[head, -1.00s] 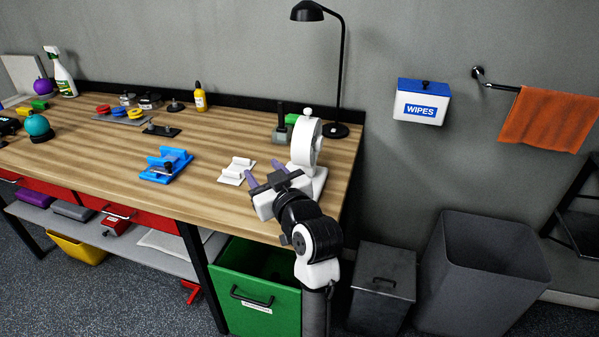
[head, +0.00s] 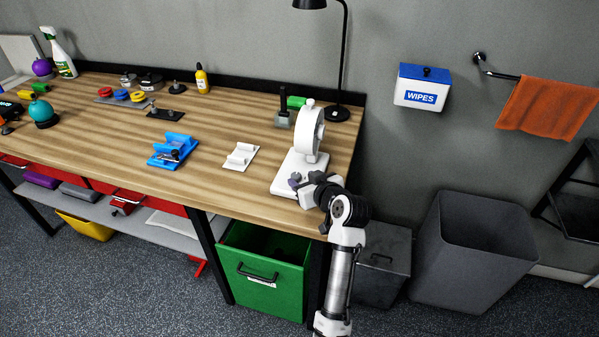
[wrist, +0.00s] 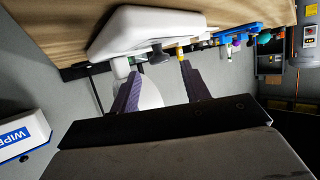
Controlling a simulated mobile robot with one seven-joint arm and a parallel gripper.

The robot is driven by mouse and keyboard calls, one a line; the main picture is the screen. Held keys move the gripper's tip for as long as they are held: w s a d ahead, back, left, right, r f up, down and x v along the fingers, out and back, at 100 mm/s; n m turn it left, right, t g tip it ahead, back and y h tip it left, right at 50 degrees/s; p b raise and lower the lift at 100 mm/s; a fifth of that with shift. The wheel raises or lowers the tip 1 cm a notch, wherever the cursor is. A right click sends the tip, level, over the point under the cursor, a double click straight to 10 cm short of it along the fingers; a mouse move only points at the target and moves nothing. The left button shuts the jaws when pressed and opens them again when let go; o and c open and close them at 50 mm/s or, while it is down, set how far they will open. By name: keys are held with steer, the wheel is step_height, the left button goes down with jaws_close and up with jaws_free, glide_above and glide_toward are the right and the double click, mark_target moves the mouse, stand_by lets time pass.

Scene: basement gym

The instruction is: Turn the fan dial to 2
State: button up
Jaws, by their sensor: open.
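The white fan (head: 309,133) stands upright near the right end of the wooden workbench, on a flat white base (head: 287,181). My gripper (head: 303,180) is low at the near right side of that base. In the wrist view, the picture is upside down and my purple-padded fingers (wrist: 160,68) are spread with nothing between them. The fan base (wrist: 140,28) lies just beyond the fingertips, and the fan head (wrist: 151,93) shows partly behind the fingers. A small white knob-like part (wrist: 121,67) juts from the base near one fingertip. I cannot read any dial setting.
A black desk lamp (head: 337,114) and a dark upright tool (head: 283,108) stand behind the fan. A green bin (head: 262,278) sits under the bench.

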mark_target(296, 175)
steer(key=shift+p+x, duration=0.3)
steer(key=shift+x, duration=1.25)
steer(key=c, duration=0.9)
steer(key=shift+c, duration=0.2)
